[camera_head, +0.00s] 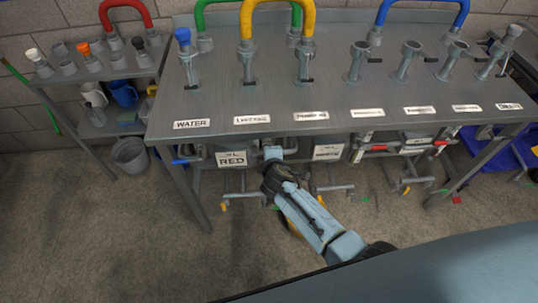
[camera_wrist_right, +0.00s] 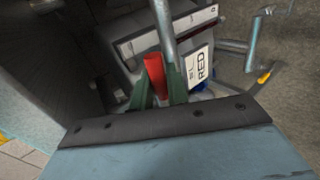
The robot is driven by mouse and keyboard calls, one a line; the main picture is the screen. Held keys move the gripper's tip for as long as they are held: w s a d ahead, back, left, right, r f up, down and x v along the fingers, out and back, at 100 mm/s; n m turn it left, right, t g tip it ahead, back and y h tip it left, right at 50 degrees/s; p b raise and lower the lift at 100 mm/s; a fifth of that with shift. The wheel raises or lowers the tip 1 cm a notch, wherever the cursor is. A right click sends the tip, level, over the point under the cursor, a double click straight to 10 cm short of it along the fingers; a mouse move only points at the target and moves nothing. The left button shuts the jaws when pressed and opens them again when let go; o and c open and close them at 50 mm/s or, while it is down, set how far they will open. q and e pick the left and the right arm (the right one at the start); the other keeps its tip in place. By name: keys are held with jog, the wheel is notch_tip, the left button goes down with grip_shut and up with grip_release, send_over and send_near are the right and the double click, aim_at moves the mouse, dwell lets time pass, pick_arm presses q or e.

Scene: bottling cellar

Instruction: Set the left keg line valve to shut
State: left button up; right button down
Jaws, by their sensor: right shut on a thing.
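A red valve handle (camera_wrist_right: 154,72) stands between the green fingers of my right gripper (camera_wrist_right: 158,88) in the right wrist view. The fingers are shut on it. A grey pipe (camera_wrist_right: 163,25) runs just behind the handle; whether the handle lies along or across its line I cannot tell. A white label reading RED (camera_wrist_right: 200,68) is beside it. In the head view my right gripper (camera_head: 273,155) reaches under the front edge of the steel bench, just right of the RED label (camera_head: 231,159), and hides the handle. My left gripper is in neither view.
The steel bench (camera_head: 270,98) carries several taps and coloured hoses. Under it are other pipes, a blue handle (camera_head: 186,161) at left and a red handle (camera_head: 379,149) at right. A grey bucket (camera_head: 130,155) stands at left. The floor in front is mostly clear.

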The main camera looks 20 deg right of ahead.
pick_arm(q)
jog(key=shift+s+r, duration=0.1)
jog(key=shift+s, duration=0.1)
pick_arm(e)
jog(key=shift+r, duration=0.15)
jog(key=c, duration=1.5)
grip_release()
jog(key=shift+o, duration=0.2)
